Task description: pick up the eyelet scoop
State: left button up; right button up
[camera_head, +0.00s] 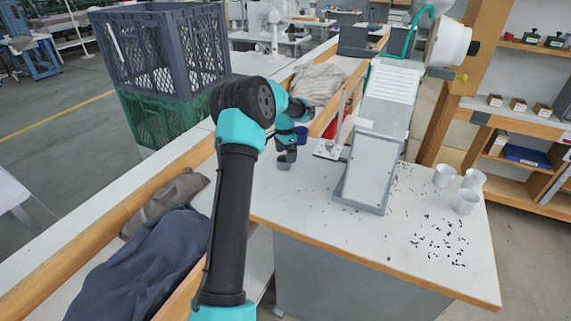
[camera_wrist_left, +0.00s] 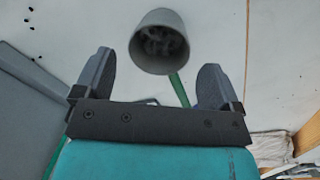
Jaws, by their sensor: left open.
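The eyelet scoop appears to be a small grey cup (camera_wrist_left: 160,42) with dark bits inside in the left wrist view. A thin green strip (camera_wrist_left: 179,90) runs from below its rim toward my gripper; I cannot tell if it is its handle. In the head view the grey cup (camera_head: 284,163) shows small, just below my left gripper (camera_head: 289,146). In the wrist view my left gripper (camera_wrist_left: 155,85) is open, its fingers apart on either side of the green strip, with the cup beyond. I see no contact. My right gripper is not in view.
The grey press (camera_head: 368,170) stands right of my gripper on the white table (camera_head: 315,215). Three white cups (camera_head: 465,201) and scattered black eyelets (camera_head: 437,240) lie further right. Stacked crates (camera_head: 165,50) stand at back left; dark cloth (camera_head: 140,268) lies at left.

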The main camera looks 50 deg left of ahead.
pick_arm(q)
jog(key=shift+s+d+f, duration=0.1)
jog(key=shift+d+f, duration=0.05)
jog(key=shift+f, duration=0.75)
jog(key=shift+d+f, duration=0.1)
jog(key=shift+f, duration=0.8)
jog(key=shift+c, duration=0.4)
jog(key=c, duration=0.9)
jog(key=shift+r, duration=0.1)
jog(key=shift+c, duration=0.2)
jog(key=shift+r, duration=1.8)
jog(key=s+d, duration=0.3)
jog(key=d, duration=0.1)
jog(key=s+d+r, duration=0.1)
jog(key=s+d, duration=0.6)
jog(key=d, duration=0.1)
jog(key=shift+s+r, duration=0.15)
jog(key=shift+s, duration=0.2)
